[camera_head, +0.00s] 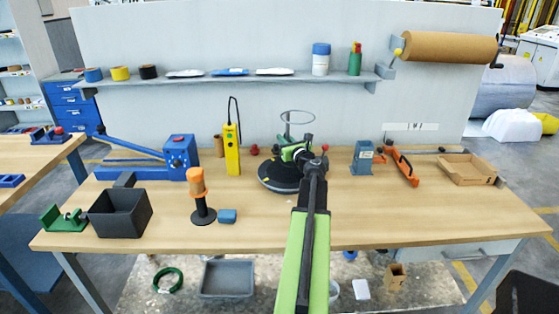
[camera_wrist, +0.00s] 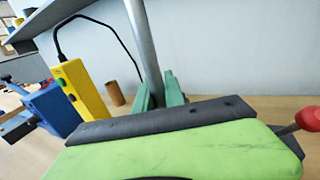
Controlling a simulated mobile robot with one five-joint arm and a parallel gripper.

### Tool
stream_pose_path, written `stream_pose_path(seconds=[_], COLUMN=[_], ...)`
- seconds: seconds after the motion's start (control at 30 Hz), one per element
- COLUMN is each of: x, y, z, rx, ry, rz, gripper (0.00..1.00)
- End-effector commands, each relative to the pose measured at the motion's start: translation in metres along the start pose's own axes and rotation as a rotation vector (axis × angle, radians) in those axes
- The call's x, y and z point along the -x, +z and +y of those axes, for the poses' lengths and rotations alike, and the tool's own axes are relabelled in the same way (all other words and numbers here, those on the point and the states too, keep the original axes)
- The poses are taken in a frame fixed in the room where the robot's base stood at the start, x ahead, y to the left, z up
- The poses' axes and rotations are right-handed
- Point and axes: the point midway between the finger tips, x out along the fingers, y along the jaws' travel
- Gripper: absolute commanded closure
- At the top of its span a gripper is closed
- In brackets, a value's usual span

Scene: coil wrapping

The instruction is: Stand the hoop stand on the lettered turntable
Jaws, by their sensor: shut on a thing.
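The hoop stand (camera_head: 285,124) shows as a thin grey ring on a post above the bench, near the middle in the head view. Its grey post (camera_wrist: 143,45) rises upright in the wrist view. My gripper (camera_head: 289,153) is shut on this post, and its green jaws (camera_wrist: 159,91) press on either side of it.
A yellow control box (camera_head: 232,150) stands left of the turntable, with a small brown cylinder (camera_head: 219,146) behind it. A blue device (camera_head: 180,155) is farther left. A grey-blue block (camera_head: 363,158) and an orange tool (camera_head: 402,165) lie right. The front bench right of my arm is clear.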

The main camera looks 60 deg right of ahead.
Motion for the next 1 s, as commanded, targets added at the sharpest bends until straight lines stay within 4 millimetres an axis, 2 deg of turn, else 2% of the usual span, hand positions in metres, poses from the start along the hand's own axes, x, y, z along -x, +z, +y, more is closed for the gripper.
stream_pose_path(seconds=[0.03,0.1,0.33,0.6,0.8,0.97,1.0], x=[-0.01,-0.017,-0.021,-0.021,-0.021,-0.021,-0.021], y=[-0.011,-0.014,-0.017,-0.058,-0.053,-0.058,-0.057], z=[0.004,0.009,0.012,0.012,0.013,0.013,0.013], rx=[0.0,0.0,0.0,0.0,0.0,0.0,0.0], ry=[0.001,0.001,-0.001,0.0,0.0,0.0,0.001], rz=[0.0,0.0,0.0,0.0,0.0,0.0,0.0], gripper=[1.0,1.0,1.0,1.0,1.0,1.0,0.83])
